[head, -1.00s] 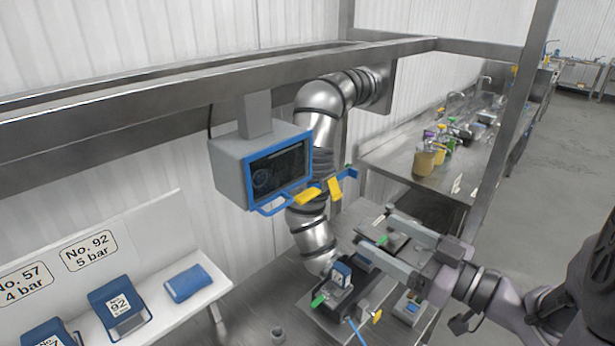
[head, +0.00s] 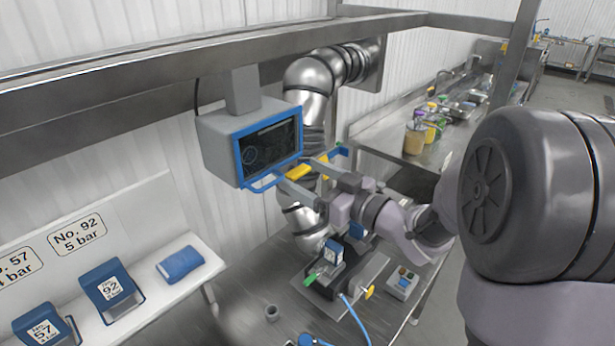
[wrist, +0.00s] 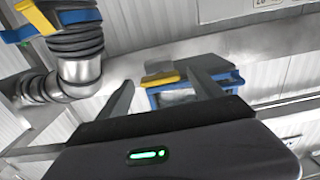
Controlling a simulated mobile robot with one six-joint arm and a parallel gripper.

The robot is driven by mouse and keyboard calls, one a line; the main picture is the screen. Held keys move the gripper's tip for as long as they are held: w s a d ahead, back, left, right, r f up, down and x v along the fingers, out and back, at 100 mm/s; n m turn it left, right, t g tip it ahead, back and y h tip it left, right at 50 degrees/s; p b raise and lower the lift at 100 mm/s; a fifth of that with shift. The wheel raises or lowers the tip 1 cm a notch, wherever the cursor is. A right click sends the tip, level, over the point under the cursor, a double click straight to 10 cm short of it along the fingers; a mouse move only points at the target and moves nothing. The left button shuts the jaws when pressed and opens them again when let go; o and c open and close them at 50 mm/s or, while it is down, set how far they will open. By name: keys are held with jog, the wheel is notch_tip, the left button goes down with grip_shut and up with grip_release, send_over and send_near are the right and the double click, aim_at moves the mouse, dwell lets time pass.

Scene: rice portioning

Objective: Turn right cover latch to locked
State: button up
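Two yellow levers show by the screen and the metal duct. I take them for cover latches, but cannot tell which is the right one or whether either is locked. One yellow lever (head: 299,172) is just right of the screen's blue frame; in the wrist view this lever (wrist: 160,79) appears between my fingertips. Contact cannot be told.
The grey screen box (head: 218,147) hangs left of my gripper. The ribbed metal duct (head: 310,108) stands behind it. Below is a bench machine (head: 327,284) with a blue hose (head: 354,318). A steel beam (head: 120,90) crosses above. Blue bins stand on a white shelf (head: 150,300).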

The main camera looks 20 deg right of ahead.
jog(key=c, duration=1.3)
jog(key=shift+f+b, duration=0.1)
jog(key=shift+b, duration=0.2)
jog(key=shift+n+b, duration=8.7)
jog(key=shift+n, duration=0.4)
jog(key=o, duration=1.4)
jog(key=shift+c, duration=0.2)
